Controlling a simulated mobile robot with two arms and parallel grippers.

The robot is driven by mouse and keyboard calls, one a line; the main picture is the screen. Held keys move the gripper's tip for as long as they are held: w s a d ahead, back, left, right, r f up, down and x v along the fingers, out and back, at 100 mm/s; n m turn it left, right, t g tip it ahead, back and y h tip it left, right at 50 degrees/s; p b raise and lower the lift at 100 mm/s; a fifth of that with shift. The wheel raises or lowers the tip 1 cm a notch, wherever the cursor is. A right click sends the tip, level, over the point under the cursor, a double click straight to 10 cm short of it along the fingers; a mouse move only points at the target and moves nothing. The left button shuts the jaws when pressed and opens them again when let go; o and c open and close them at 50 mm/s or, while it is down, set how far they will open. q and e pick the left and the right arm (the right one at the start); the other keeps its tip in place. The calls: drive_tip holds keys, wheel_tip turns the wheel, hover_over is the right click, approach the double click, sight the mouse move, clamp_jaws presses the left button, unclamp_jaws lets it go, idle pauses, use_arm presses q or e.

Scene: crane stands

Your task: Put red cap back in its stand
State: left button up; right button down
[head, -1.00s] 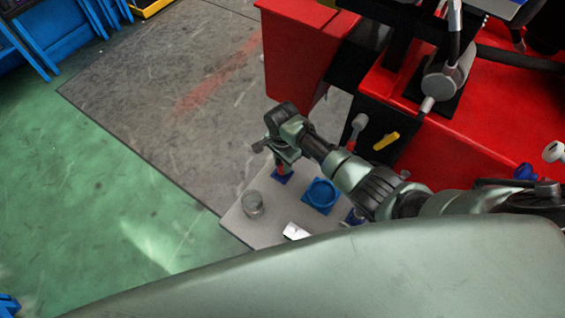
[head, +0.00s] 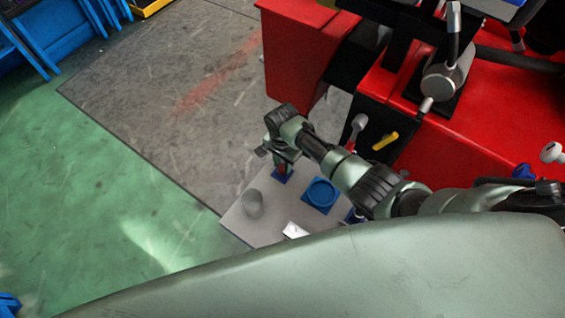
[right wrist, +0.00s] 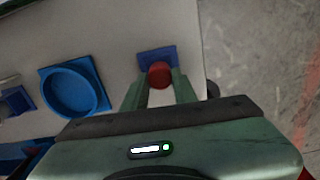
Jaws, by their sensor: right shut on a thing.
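The red cap (right wrist: 160,74) sits between the fingers of my right gripper (head: 283,165) in the right wrist view. That gripper is shut on it and points down. In the head view the cap (head: 282,170) shows only as a small red patch under the gripper. A small square blue stand (right wrist: 157,57) is right at the cap on the pale board. Whether the cap is seated in the stand or just above it, I cannot tell. My left gripper is not in view.
The pale board (head: 270,227) also bears a larger blue round holder (head: 322,192), a grey cylinder-shaped thing (head: 253,204) and a small white piece (head: 296,231). Red machinery (head: 460,150) with a yellow handle (head: 386,140) stands to the right. The floor to the left is open.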

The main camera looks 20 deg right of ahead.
sight(283, 166)
drive_tip(key=shift+f+b, duration=0.35)
drive_tip(key=shift+f, duration=0.25)
drive_tip(key=c, duration=1)
unclamp_jaws()
drive_tip(key=shift+c, duration=0.2)
drive_tip(key=shift+r, duration=0.1)
wheel_tip(283, 166, up, 5)
drive_tip(key=p, duration=0.5)
drive_tip(key=shift+p, duration=0.35)
